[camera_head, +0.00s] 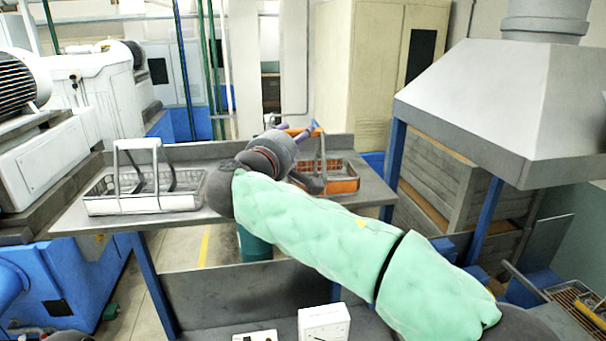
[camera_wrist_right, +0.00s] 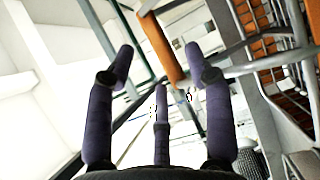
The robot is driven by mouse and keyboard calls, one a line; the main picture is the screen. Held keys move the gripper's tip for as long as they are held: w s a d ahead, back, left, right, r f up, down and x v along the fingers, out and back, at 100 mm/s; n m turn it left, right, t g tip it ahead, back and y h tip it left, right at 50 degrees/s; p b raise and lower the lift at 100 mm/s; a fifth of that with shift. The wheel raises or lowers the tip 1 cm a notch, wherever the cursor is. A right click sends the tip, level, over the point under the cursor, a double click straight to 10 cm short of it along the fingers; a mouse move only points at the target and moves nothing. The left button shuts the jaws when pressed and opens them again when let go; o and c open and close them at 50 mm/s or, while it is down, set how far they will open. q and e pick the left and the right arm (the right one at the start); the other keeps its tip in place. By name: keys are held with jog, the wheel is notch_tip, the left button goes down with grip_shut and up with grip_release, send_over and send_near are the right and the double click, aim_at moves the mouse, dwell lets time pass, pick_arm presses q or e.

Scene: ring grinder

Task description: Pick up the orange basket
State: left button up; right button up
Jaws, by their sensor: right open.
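The orange basket (camera_head: 342,186) stands on the right part of the grey table, partly hidden behind my right arm. Its raised handle has an orange grip (camera_wrist_right: 160,45), which shows in the right wrist view in front of my fingers. Its wire side and orange parts (camera_wrist_right: 262,48) are at the right of that view. My right gripper (camera_head: 303,133) is at the handle's height, above the basket. In the right wrist view its purple fingers (camera_wrist_right: 160,68) are spread apart, with the grip between and just beyond the tips; contact cannot be told.
A white and grey basket (camera_head: 143,201) with a raised handle stands on the left of the grey table (camera_head: 100,222). A grey hood (camera_head: 500,105) on blue posts is at the right. A white box (camera_head: 324,322) sits on a lower shelf.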

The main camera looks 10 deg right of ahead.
aim_at(302, 129)
jog(key=p+x, duration=0.1)
jog(key=x, duration=0.3)
jog(key=shift+w+d+r, duration=0.1)
jog(key=shift+w, duration=0.05)
jog(key=shift+w+d+p, duration=0.2)
jog(key=shift+w+p, duration=0.1)
grip_shut()
